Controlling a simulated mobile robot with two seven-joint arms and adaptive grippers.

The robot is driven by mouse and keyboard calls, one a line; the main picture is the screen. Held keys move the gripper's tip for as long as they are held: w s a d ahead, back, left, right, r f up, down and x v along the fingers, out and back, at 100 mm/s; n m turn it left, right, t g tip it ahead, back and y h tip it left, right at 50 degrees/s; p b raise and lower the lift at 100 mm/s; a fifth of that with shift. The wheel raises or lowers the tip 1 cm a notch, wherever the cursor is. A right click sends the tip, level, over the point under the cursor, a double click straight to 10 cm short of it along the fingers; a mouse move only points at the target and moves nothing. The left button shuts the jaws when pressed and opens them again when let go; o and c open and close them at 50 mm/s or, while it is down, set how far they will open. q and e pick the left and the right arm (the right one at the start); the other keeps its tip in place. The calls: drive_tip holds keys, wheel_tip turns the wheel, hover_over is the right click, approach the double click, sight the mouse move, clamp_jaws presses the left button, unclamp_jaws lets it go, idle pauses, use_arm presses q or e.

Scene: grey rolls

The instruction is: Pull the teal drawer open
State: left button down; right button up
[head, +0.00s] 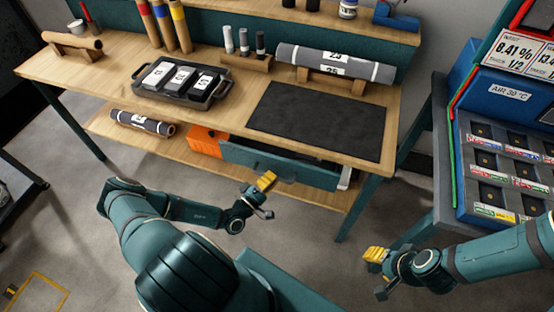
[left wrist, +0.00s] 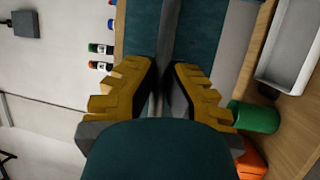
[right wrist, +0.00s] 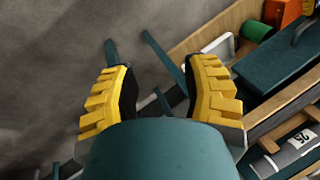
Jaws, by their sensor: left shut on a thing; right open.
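The teal drawer (head: 305,172) sits under the bench top; its long teal front faces me, and its front also shows in the left wrist view (left wrist: 137,30). How far it stands out is hard to tell. My left gripper (head: 266,182) is at the drawer's front. In the left wrist view its yellow fingers close on the drawer's grey bar handle (left wrist: 169,45), which runs between them. My right gripper (head: 376,255) is open and empty, out over the floor to the right of the drawer and apart from it.
An orange box (head: 204,141) and a dark roll (head: 142,122) lie on the lower shelf left of the drawer. The wooden bench (head: 230,115) carries a black mat, a tray and rolls. A blue cabinet (head: 467,190) stands right. The floor before the drawer is clear beyond my arms.

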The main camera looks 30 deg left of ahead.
use_arm(q)
drive_tip(key=s+d+p, duration=0.4)
drive_tip(key=s+p, duration=0.1)
drive_tip(key=s, duration=1)
drive_tip(key=shift+s+p, duration=0.35)
use_arm(e)
wheel_tip(320, 180, up, 7)
drive_tip(key=w, duration=0.1)
drive_tip(key=shift+w+d+t, duration=0.2)
drive_tip(key=shift+w+t, duration=0.1)
use_arm(q)
drive_tip(key=shift+r, duration=0.1)
drive_tip(key=c, duration=1)
unclamp_jaws()
drive_tip(key=v, duration=1.2)
